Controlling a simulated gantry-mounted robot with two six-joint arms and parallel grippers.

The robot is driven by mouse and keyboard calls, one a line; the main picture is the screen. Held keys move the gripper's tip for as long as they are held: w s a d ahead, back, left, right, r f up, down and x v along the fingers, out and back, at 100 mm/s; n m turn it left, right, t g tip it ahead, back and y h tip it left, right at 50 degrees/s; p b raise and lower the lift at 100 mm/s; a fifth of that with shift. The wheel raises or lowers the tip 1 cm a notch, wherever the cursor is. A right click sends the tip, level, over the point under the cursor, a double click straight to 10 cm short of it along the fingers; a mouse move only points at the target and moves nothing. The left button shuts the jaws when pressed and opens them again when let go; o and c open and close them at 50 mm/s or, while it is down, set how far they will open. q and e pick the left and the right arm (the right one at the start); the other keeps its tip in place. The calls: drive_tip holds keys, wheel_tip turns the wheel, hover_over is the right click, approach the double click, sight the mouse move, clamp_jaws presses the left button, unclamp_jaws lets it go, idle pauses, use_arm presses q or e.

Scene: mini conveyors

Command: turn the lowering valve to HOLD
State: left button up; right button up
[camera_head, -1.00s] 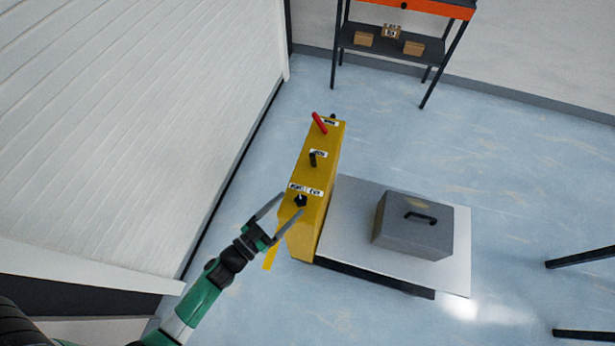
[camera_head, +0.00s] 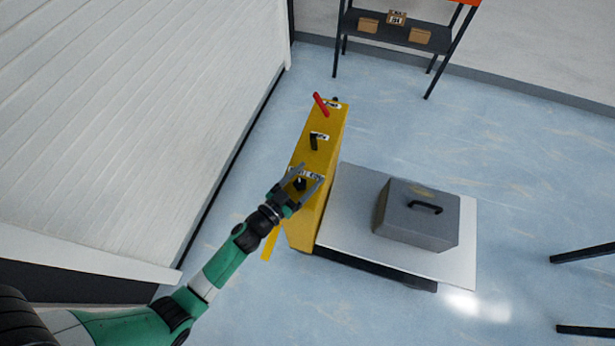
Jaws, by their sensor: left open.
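A yellow lift console (camera_head: 326,147) stands upright on the floor. On its top face, nearest me, is a black knob (camera_head: 299,184) with a white label (camera_head: 315,176) above it; the lettering is too small to read surely. My left gripper (camera_head: 310,176) is open, with one finger on each side of this knob; I cannot tell whether they touch it. Further along the console are a black lever (camera_head: 314,141) and a red lever (camera_head: 320,104). I cannot tell from the labels which control is the lowering valve. My right gripper is not in view.
A white lift platform (camera_head: 345,235) joins the console's right side and carries a grey toolbox (camera_head: 418,215). A dark shelf (camera_head: 395,35) with small boxes stands at the back. A white slatted wall (camera_head: 130,110) runs along the left. Floor on the right is mostly clear.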

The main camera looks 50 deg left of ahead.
use_arm(q)
drive_tip(key=shift+w, duration=0.1)
clamp_jaws()
idle(0.3)
